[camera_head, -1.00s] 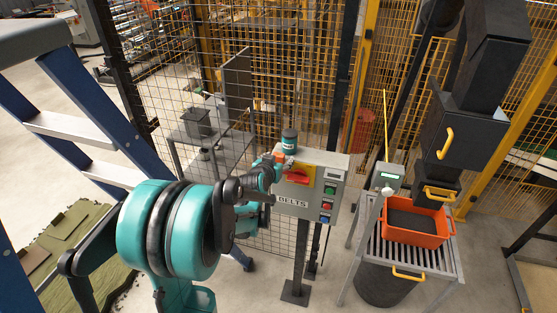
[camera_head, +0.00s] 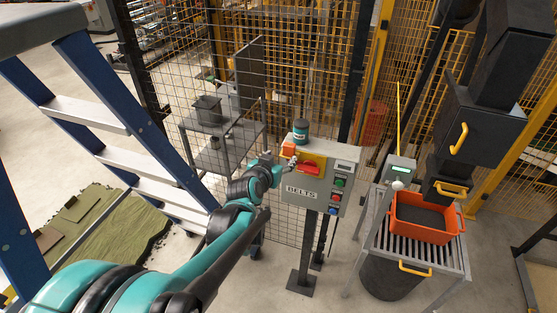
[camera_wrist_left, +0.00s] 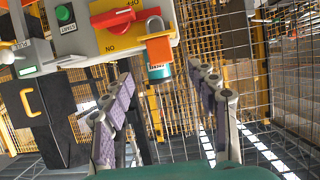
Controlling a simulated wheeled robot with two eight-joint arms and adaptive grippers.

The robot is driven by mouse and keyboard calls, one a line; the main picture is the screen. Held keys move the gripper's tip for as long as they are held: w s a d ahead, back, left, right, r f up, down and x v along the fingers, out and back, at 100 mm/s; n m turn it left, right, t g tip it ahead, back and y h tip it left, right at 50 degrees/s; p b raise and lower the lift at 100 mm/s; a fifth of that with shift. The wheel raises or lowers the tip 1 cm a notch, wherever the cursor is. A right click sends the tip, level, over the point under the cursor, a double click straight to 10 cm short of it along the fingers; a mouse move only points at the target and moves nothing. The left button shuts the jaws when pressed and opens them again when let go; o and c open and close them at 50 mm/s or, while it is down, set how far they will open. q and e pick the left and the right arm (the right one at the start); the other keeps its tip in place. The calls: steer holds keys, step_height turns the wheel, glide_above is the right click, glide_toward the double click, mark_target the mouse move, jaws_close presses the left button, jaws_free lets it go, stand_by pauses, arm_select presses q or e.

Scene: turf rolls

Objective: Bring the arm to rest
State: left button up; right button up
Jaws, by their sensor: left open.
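My left arm comes in from the lower left in the head view. Its gripper (camera_head: 290,163) is in front of the upper left of the grey control box (camera_head: 345,185) marked BELTS. In the wrist view the gripper (camera_wrist_left: 162,103) is open, its fingers spread apart with nothing held between them. The box shows a red rotary switch (camera_wrist_left: 120,14) on a yellow plate and an orange padlock (camera_wrist_left: 159,52) with a metal shackle at the switch. The padlock is just beyond the gap between the fingers; the exact distance is unclear. My right gripper is not in view.
A teal can (camera_head: 301,130) stands on top of the box. A blue stepladder (camera_head: 120,120) is close on the left. A wire mesh fence (camera_head: 185,55) runs behind. An orange crate (camera_head: 425,236) sits on a slatted stand (camera_head: 385,240) at right.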

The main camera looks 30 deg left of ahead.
arm_select(q)
steer(key=shift+s+d+r, duration=0.1)
steer(key=shift+s+r, duration=0.05)
steer(key=shift+s, duration=0.25)
steer(key=s+d+f+m+g+h+b, duration=0.2)
steer(key=s+d+f+g+b, duration=0.4)
steer(key=s+d+f+b, duration=0.8)
steer(key=s+d+f+h, duration=0.1)
steer(key=s+d+f, duration=0.3)
steer(key=f, duration=0.2)
steer(key=shift+d+f+m, duration=0.15)
steer(key=shift+d+m, duration=0.25)
steer(key=shift+w, duration=0.1)
